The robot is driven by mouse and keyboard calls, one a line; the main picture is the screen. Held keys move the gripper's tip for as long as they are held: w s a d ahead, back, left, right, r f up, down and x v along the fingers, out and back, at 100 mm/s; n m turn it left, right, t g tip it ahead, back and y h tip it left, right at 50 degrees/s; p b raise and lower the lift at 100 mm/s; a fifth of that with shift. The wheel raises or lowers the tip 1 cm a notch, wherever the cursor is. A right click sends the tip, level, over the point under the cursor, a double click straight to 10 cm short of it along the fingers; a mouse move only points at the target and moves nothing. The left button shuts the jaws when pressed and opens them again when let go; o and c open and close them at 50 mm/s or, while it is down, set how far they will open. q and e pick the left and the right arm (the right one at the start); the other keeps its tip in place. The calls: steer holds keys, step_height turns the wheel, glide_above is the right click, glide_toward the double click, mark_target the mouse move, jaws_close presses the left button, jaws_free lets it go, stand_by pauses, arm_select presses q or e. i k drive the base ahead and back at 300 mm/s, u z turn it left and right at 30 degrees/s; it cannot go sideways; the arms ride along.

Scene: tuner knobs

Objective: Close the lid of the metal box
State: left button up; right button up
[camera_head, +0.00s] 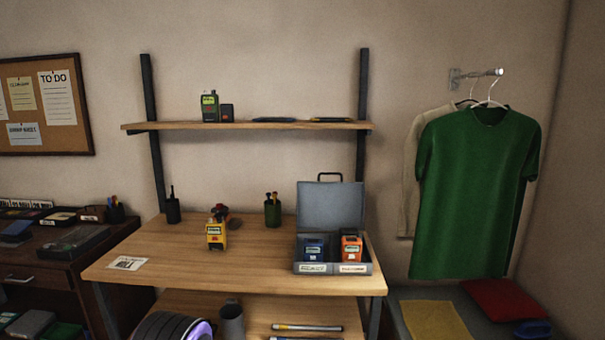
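The grey metal box (332,267) sits at the right end of the wooden table, close to its front edge. Its lid (331,204) stands up open at the back, with a dark handle (330,176) on its top edge. Inside the box are a blue device (313,250) on the left and an orange device (351,248) on the right. Two small labels are on the box's front. Neither of my grippers shows in the head view.
The wooden table (160,260) also holds a yellow device (216,235), a dark cup (173,210), a green pen cup (272,211) and a paper card (128,263). A shelf (260,126) hangs above the open lid. A green shirt (475,190) hangs at the right.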

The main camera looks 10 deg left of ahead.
mark_target(323, 206)
steer(key=u, duration=0.4)
steer(key=i, duration=1.35)
steer(key=z, duration=0.75)
